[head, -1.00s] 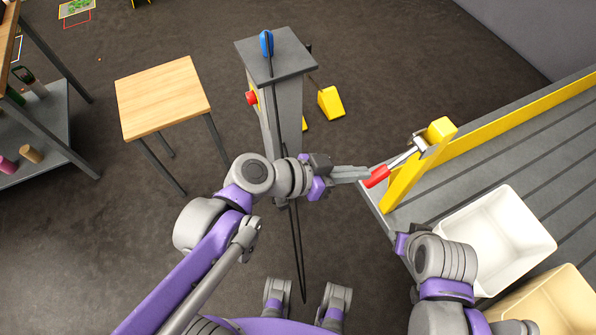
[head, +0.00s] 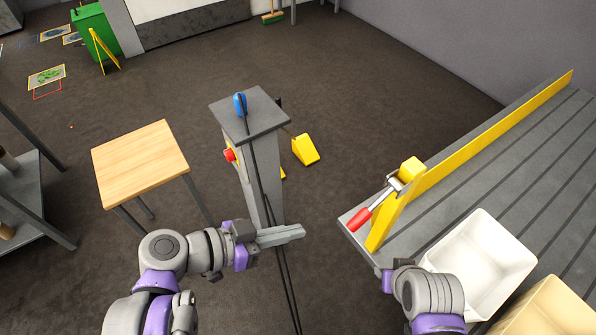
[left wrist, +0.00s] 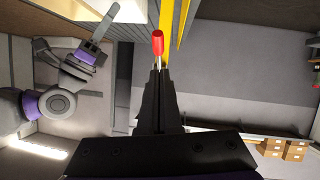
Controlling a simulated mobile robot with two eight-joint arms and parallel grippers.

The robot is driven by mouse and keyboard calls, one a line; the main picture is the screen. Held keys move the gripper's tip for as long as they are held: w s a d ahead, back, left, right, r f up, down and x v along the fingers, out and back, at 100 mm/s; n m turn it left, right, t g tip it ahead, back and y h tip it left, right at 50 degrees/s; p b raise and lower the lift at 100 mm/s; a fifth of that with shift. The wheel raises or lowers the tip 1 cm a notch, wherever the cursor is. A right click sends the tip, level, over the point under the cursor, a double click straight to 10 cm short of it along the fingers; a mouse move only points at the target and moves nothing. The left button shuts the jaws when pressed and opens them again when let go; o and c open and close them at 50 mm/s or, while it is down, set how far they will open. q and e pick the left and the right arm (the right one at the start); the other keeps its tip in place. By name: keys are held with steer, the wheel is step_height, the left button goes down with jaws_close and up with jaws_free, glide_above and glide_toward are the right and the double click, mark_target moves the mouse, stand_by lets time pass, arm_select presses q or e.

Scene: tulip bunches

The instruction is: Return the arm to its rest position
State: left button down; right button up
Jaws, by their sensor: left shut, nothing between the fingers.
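My left arm comes in from the lower left of the head view. Its gripper (head: 301,232) is shut and empty, pointing right in front of the grey pedestal (head: 250,116). In the left wrist view the closed fingers (left wrist: 158,75) point up at a red handle tip. That red handle (head: 359,219) belongs to a metal toggle clamp (head: 402,181) on the yellow post (head: 392,220). In the head view the fingers are clear of the handle, with a gap between them. My right arm shows at the lower right; its fingers are not visible in the head view.
A grey slatted table (head: 480,160) with a yellow rail is at right, holding a white bin (head: 500,240) and a beige bin (head: 560,310). The pedestal carries a blue item (head: 240,103) and a cable. A wooden stool (head: 140,160) stands left. A yellow wedge (head: 306,150) lies on open floor.

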arm_select(q)
steer(key=s+a+f+n+g+y+p, duration=0.1)
steer(key=a+f+n+y+p, duration=0.1)
steer(key=a+f+n+y, duration=0.7)
steer(key=a+f+y, duration=0.1)
steer(key=a+y, duration=0.1)
steer(key=a, duration=0.2)
steer(key=shift+s+a+n+y, duration=0.25)
steer(key=shift+a+n+y, duration=0.15)
steer(key=shift+d+f, duration=0.1)
stand_by(0.8)
